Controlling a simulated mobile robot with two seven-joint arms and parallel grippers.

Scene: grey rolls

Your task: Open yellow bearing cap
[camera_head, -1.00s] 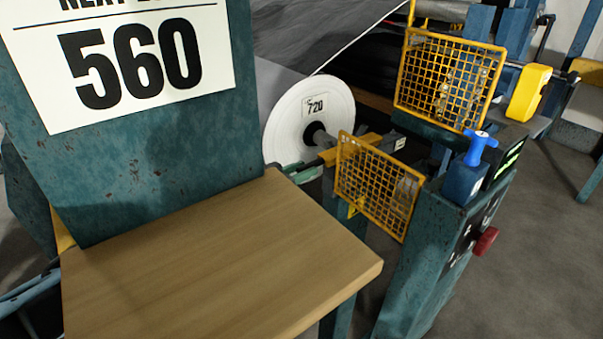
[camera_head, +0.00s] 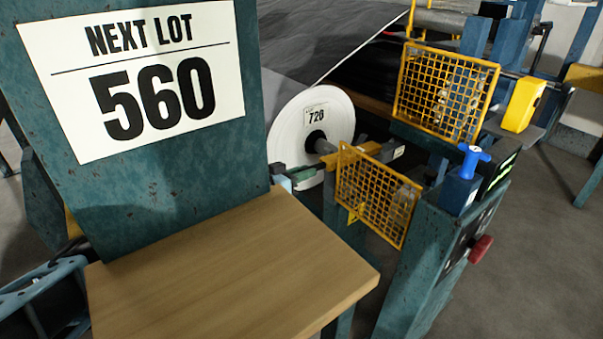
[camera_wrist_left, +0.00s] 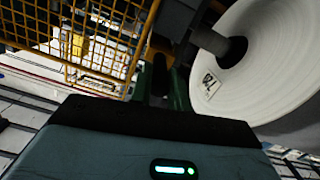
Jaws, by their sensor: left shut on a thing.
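My left gripper (camera_head: 305,178) shows small in the head view, partly behind the sign panel and the wooden top, low in front of the white roll (camera_head: 311,140) marked 720. In the left wrist view its green fingers (camera_wrist_left: 163,88) are shut on a narrow dark part (camera_wrist_left: 160,73), close to the roll's dark core shaft. A yellow piece at the shaft end (camera_head: 371,147), seemingly the bearing cap, is partly hidden by the lower yellow mesh guard (camera_head: 377,190). Whether the gripped part belongs to the cap, I cannot tell. My right gripper is not in view.
A wooden top (camera_head: 230,270) and a green panel with a white "NEXT LOT 560" sign (camera_head: 140,70) block the near left. An upper mesh guard (camera_head: 445,90) stands behind. Open floor lies right.

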